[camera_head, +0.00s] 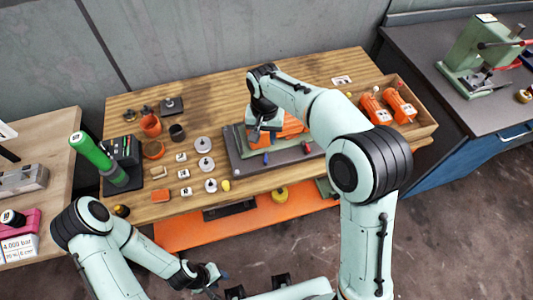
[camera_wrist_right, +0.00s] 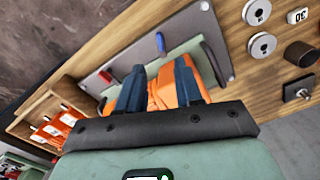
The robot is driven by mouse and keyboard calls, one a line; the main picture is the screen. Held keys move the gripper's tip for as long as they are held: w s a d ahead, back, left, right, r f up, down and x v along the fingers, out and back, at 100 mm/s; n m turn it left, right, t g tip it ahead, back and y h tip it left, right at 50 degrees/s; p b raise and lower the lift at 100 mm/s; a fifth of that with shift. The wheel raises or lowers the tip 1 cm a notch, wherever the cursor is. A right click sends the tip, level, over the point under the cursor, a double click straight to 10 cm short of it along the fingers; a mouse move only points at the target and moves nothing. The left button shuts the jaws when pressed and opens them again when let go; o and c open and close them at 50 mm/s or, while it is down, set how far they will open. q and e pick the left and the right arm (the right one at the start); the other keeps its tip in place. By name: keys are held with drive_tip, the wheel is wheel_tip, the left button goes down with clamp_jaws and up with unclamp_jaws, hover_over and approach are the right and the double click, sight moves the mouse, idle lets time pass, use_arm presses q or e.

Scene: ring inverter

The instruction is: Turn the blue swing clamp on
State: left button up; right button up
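The small blue clamp handle (camera_head: 266,158) lies at the front of a grey plate (camera_head: 241,160) on the wooden bench. In the right wrist view the blue handle (camera_wrist_right: 160,43) stands just beyond my fingertips, apart from them. A matching red handle (camera_head: 306,147) sits to its right; it also shows in the right wrist view (camera_wrist_right: 105,76). My right gripper (camera_wrist_right: 160,74) is open, its dark fingers apart above an orange part (camera_wrist_right: 163,92); contact cannot be judged. The orange part (camera_head: 294,127) is partly hidden by my arm. My left gripper (camera_head: 218,279) is low, in front of the bench; its opening is unclear.
A wooden box (camera_head: 425,128) with orange parts stands at the bench's right end. A green-handled tool (camera_head: 95,155) stands at the left. An orange shelf (camera_head: 240,224) is below.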

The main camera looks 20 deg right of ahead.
sight(265, 159)
wheel_tip(265, 159, down, 12)
drive_tip(key=shift+r+b, duration=0.15)
drive_tip(key=shift+b, duration=0.25)
drive_tip(key=shift+c, duration=0.3)
